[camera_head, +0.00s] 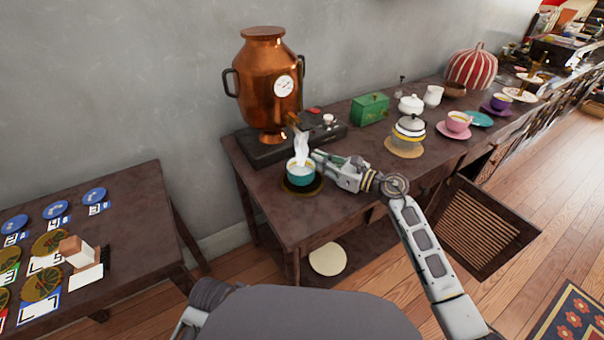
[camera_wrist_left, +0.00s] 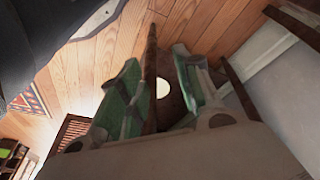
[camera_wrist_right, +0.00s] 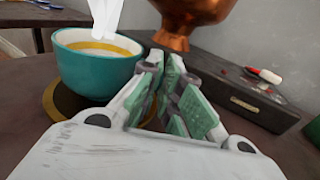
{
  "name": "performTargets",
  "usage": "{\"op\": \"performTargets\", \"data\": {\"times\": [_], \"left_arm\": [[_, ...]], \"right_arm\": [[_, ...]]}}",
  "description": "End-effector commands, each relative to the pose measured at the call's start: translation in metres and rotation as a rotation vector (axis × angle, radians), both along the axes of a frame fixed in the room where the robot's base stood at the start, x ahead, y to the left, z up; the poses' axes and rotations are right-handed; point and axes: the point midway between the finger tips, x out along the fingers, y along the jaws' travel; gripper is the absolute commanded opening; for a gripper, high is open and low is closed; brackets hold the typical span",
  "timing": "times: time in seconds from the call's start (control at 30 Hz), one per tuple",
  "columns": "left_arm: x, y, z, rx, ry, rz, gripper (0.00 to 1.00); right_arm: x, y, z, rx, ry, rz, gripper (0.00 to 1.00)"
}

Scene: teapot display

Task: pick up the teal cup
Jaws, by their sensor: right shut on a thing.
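The teal cup (camera_head: 300,174), with amber liquid inside, is upright over a dark round coaster (camera_head: 317,188) below the copper urn. It also shows in the right wrist view (camera_wrist_right: 95,72), above the gold-rimmed coaster (camera_wrist_right: 50,101). I cannot tell whether it touches the coaster. White vapour rises from it. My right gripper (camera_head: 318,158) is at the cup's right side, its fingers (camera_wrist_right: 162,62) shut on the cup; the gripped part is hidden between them. My left gripper (camera_wrist_left: 158,75) is open and empty, above the floor.
The copper urn (camera_head: 267,75) stands on a dark base (camera_head: 262,146) close behind the cup. A green box (camera_head: 370,109), a glass teapot (camera_head: 408,131) and a pink cup (camera_head: 458,121) stand to the right. A lower table (camera_head: 128,187) with blue discs is at left.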

Motion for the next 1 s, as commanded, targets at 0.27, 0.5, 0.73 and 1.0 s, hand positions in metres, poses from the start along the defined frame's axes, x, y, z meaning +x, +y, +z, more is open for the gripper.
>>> {"op": "performTargets", "data": {"times": [0.27,0.5,0.73,1.0], "left_arm": [[0.0,0.0,0.0,0.001,0.0,0.0,0.34],[0.0,0.001,0.0,0.001,0.002,0.0,0.34],[-0.002,0.001,-0.005,0.005,0.013,0.001,0.34],[-0.003,0.003,-0.01,0.012,0.025,0.001,0.34]], "right_arm": [[0.0,0.0,0.001,0.0,0.0,0.0,0.0],[0.0,0.0,0.004,0.0,-0.001,0.0,0.0],[0.0,0.0,0.012,0.0,-0.002,0.0,0.0],[0.0,0.0,0.026,-0.001,-0.002,0.001,0.0]]}}
